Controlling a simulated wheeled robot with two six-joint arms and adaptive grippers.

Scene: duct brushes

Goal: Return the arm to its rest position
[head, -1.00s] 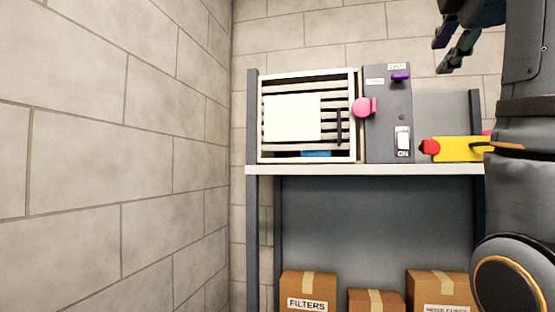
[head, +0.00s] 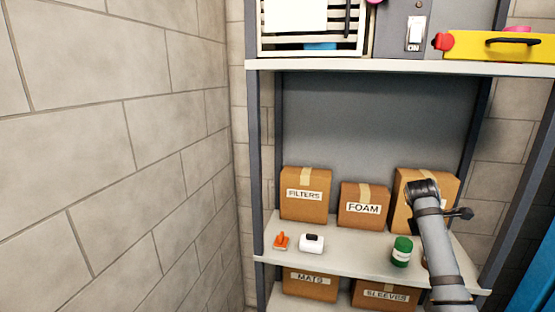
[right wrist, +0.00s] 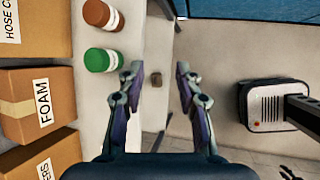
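My right arm (head: 440,245) comes in from the lower right in the head view, in front of the shelf rack. Its gripper fingers cannot be made out there. In the right wrist view my right gripper (right wrist: 158,72) is open, with nothing between its fingers. It is beside the edge of a shelf (right wrist: 125,25), apart from the green jar (right wrist: 101,60) and the brown jar (right wrist: 102,14). My left gripper is not in view.
Cardboard boxes marked FILTERS (head: 305,195) and FOAM (head: 363,208) stand on the middle shelf (head: 350,255), with an orange item (head: 281,241) and a white item (head: 312,243) in front. A yellow case (head: 500,46) lies on the top shelf. A wall (head: 130,150) is at left.

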